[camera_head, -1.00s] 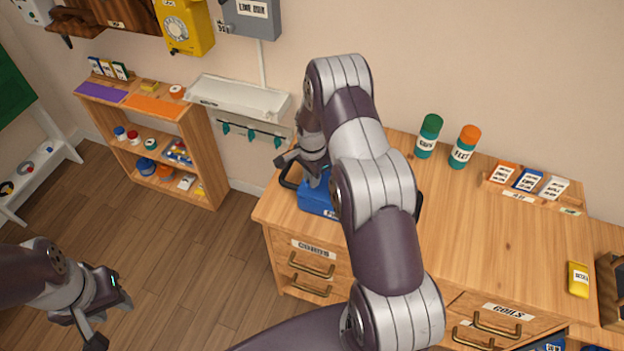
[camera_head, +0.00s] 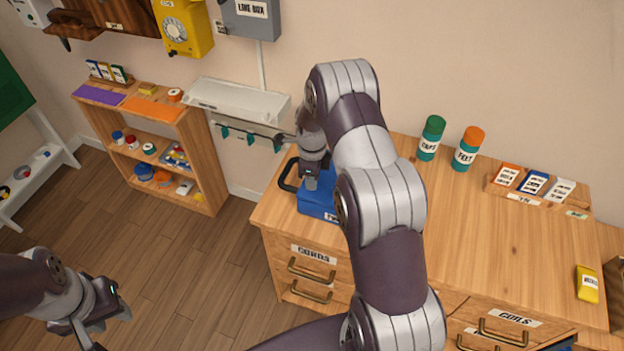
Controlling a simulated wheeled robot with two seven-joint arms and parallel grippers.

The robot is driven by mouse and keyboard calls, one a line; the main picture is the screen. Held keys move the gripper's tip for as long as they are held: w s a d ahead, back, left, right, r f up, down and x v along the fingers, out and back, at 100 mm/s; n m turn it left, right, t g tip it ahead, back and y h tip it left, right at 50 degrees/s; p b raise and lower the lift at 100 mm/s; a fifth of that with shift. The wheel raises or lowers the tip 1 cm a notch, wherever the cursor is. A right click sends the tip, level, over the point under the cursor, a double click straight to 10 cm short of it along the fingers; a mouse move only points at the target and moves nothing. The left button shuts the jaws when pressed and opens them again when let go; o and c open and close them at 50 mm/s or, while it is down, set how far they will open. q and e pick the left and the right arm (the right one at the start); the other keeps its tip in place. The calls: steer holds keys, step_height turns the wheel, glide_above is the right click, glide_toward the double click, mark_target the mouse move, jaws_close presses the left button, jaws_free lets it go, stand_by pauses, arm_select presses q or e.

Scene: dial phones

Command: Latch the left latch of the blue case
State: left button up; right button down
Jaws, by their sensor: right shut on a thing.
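The blue case (camera_head: 318,203) lies on the wooden desk, near its left end. A black handle (camera_head: 287,177) sticks out on its left side. My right gripper (camera_head: 311,183) points down at the top of the case and is shut on a part of it. The fingertips are small in the view, and I cannot make out the left latch under them. My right arm hides the right part of the case. My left gripper (camera_head: 108,328) is open and empty over the floor at the lower left, partly cut off by the frame edge.
On the desk (camera_head: 490,240) stand a green-capped bottle (camera_head: 431,138) and an orange-capped bottle (camera_head: 467,150). A card rack (camera_head: 533,187) and a yellow box (camera_head: 587,284) are at the right. A low wooden shelf (camera_head: 190,130) stands left, with open floor before it.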

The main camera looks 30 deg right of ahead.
steer(key=shift+m, duration=0.8)
steer(key=c, duration=1.2)
jaws_free()
steer(key=shift+o, duration=0.2)
steer(key=shift+r, duration=0.1)
step_height(320, 180, up, 13)
steer(key=b, duration=0.2)
steer(key=shift+f+b, duration=0.2)
steer(key=shift+b, duration=0.2)
